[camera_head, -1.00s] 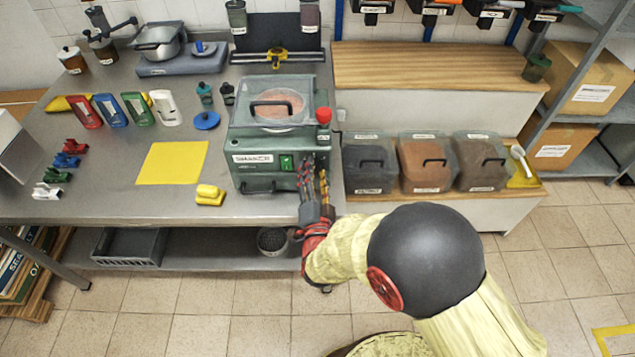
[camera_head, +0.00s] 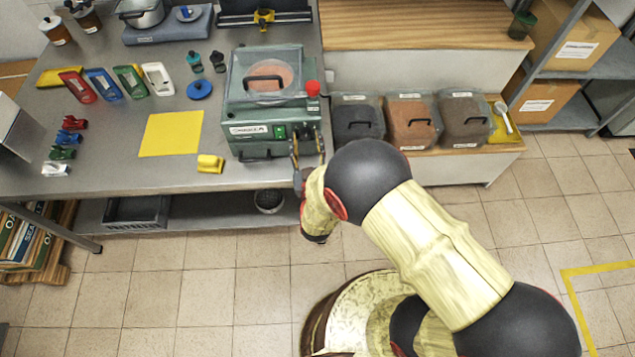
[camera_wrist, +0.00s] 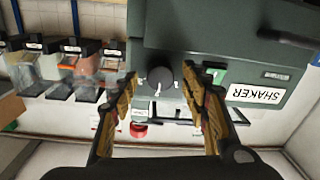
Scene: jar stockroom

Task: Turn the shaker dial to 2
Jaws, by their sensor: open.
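The shaker (camera_head: 262,140) is a green box at the table's right front edge, with a clear lid and handle on top. In the wrist view its front (camera_wrist: 260,70) appears upside down with a SHAKER label. The dial (camera_wrist: 160,78) is a round dark knob with a white pointer mark, beside a green switch (camera_wrist: 213,73). Its numbers are not readable. My gripper (camera_wrist: 162,86) is open, its two fingers on either side of the dial in the picture; contact is not visible. In the head view my gripper (camera_head: 307,150) is at the shaker's front right.
A red knob (camera_head: 313,88) tops the shaker's right side. Lidded bins (camera_head: 357,120) stand on a low shelf to the right. A yellow mat (camera_head: 171,133) and a yellow block (camera_head: 210,164) lie to the left. The floor before the table is clear beside my arm.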

